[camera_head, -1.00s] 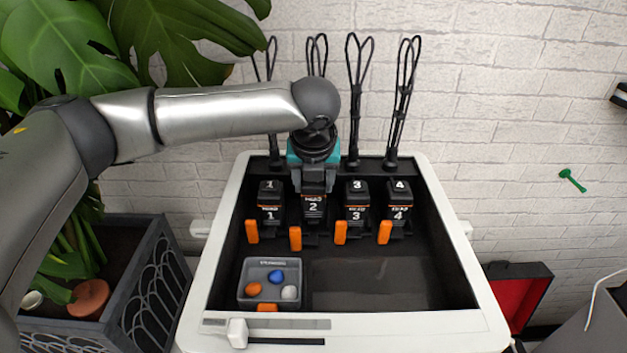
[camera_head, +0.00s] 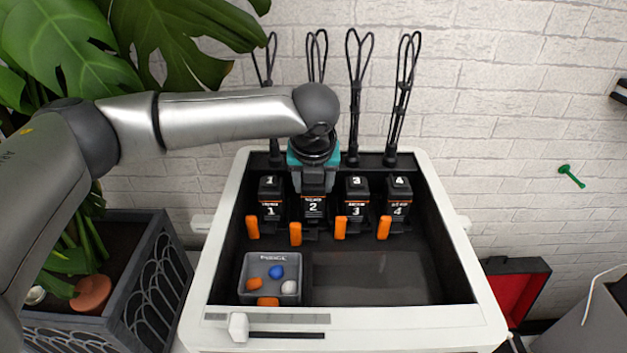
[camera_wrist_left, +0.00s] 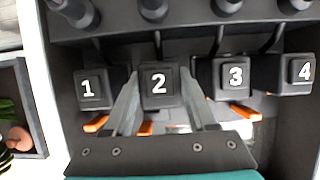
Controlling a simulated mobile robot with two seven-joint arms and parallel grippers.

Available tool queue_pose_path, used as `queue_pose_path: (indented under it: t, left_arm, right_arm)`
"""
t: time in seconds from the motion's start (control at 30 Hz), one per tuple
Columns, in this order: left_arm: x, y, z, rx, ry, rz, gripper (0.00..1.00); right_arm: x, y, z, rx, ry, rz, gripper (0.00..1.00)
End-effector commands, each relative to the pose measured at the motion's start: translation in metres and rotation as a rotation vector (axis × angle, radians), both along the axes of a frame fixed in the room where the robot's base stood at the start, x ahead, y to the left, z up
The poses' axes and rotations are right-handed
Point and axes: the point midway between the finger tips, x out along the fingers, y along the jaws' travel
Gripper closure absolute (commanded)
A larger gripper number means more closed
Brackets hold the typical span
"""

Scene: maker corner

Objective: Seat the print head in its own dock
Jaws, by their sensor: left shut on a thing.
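The black print head marked 2 (camera_head: 313,210) stands upright in the row, at the second dock from the left, in line with its neighbours. An orange lever (camera_head: 295,234) sits at that dock's front left. My left gripper (camera_head: 313,186) comes down from above and is shut on print head 2. In the left wrist view its two grey fingers (camera_wrist_left: 159,92) lie either side of the head's numbered top (camera_wrist_left: 159,84). How far the head's base is down in the dock is hidden. My right gripper is not in view.
Print heads 1 (camera_head: 269,205), 3 (camera_head: 356,205) and 4 (camera_head: 398,205) stand close beside it, with orange levers in front. Looped black cables (camera_head: 359,95) rise behind. A grey bin (camera_head: 247,290) of small coloured pieces sits at the front left of the white-rimmed housing (camera_head: 458,250).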

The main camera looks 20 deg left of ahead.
Motion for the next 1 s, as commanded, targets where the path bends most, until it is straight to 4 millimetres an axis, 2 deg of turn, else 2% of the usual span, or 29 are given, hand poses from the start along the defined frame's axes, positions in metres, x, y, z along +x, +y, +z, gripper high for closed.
queue_pose_path:
  t: [1.0]
  left_arm:
    - [0.0006,-0.0003,-0.0079,-0.001,-0.001,0.0,1.0]
  right_arm:
    - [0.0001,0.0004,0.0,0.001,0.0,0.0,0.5]
